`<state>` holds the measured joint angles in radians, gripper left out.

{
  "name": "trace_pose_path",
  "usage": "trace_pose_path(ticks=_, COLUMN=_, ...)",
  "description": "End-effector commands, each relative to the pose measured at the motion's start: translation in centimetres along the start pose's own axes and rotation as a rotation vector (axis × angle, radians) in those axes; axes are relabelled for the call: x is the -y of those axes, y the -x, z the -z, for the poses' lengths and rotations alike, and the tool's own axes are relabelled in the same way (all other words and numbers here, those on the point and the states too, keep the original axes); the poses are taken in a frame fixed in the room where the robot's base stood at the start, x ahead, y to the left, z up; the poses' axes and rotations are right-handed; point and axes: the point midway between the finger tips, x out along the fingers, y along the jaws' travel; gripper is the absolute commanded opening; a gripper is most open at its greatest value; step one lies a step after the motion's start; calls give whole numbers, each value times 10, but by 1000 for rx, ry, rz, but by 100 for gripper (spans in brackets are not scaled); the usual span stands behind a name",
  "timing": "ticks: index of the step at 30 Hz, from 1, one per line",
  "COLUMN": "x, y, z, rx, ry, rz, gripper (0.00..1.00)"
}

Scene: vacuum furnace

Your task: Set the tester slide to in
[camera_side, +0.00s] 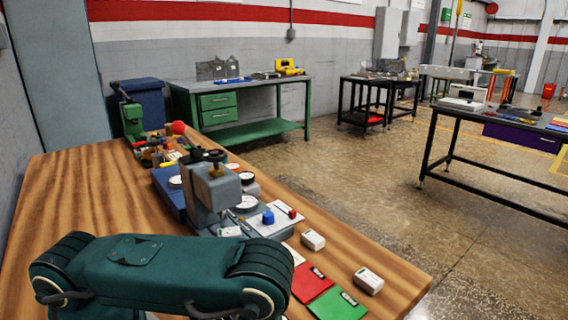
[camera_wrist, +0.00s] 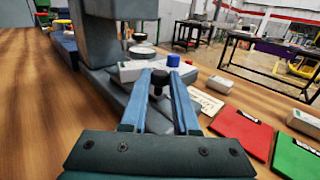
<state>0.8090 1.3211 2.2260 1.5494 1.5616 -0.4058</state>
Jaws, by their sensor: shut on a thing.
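The tester (camera_side: 213,190) is a grey-blue machine with a tall column, standing on the wooden bench. Its column (camera_wrist: 103,40) and base also show at the upper left in the wrist view. A black knob (camera_wrist: 159,77), which looks like the tester slide's handle, sits low in front of the column. My gripper (camera_wrist: 161,84) has its two blue-grey fingers on either side of this knob and is shut on it. The slide's body is mostly hidden by the fingers, so its position is unclear. In the side view my green arm crosses the front, and the fingers cannot be made out.
A pale box with a blue knob (camera_side: 268,217) and a red knob stands right of the tester. Red (camera_side: 307,282) and green (camera_side: 337,304) clipboards and white boxes (camera_side: 368,281) lie near the bench's right edge.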

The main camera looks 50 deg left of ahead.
Motion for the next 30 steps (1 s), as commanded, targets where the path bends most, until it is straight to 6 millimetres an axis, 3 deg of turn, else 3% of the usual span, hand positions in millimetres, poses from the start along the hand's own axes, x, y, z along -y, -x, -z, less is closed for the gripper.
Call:
trace_pose_path(ticks=10, x=-22, y=-21, z=-1, rx=6, ry=-6, rz=-5, gripper=0)
trace_pose_path(ticks=21, x=-26, y=-24, z=-1, rx=2, ry=-2, rz=-8, gripper=0)
trace_pose_path(ticks=22, x=-27, y=-24, z=-1, rx=2, ry=-2, rz=-9, gripper=36)
trace_pose_path(ticks=24, x=-26, y=-24, z=0, rx=1, ry=-2, rz=-8, gripper=58)
trace_pose_path(ticks=30, x=-25, y=-24, z=0, rx=1, ry=-1, rz=-4, gripper=58)
